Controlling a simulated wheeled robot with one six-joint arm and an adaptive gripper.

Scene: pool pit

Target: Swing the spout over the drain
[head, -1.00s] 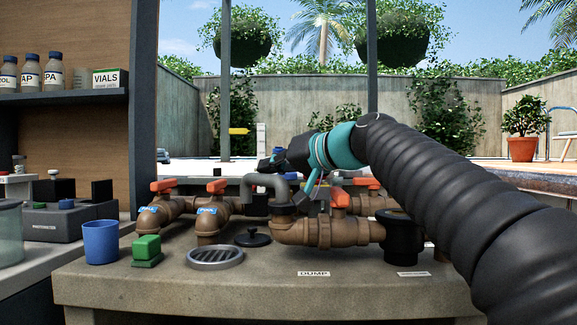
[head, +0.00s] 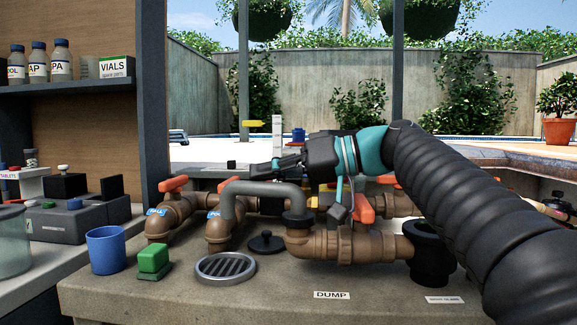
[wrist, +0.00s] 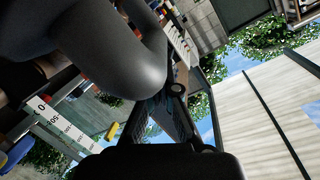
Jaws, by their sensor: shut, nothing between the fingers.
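The spout (head: 262,188) is a grey bent pipe on a brown fitting at the head view's centre. Its horizontal part runs left, and its outlet end turns down in front of a brown valve pipe. The drain (head: 225,267) is a round metal grate on the counter. In the head view the outlet is in line above it; the depth between them is unclear. My gripper (head: 255,172) is shut and empty, its fingers just above and behind the spout's horizontal part. Contact cannot be made out. In the wrist view a large dark bent pipe (wrist: 125,60), likely the spout, partly hides my gripper (wrist: 165,100).
Brown pipes with orange valve handles (head: 173,184) stand behind. A blue cup (head: 106,250), a green block (head: 153,258) and a black knobbed lid (head: 266,243) are near the drain. A black socket (head: 432,252) stands right. The front counter by the DUMP label (head: 331,295) is clear.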

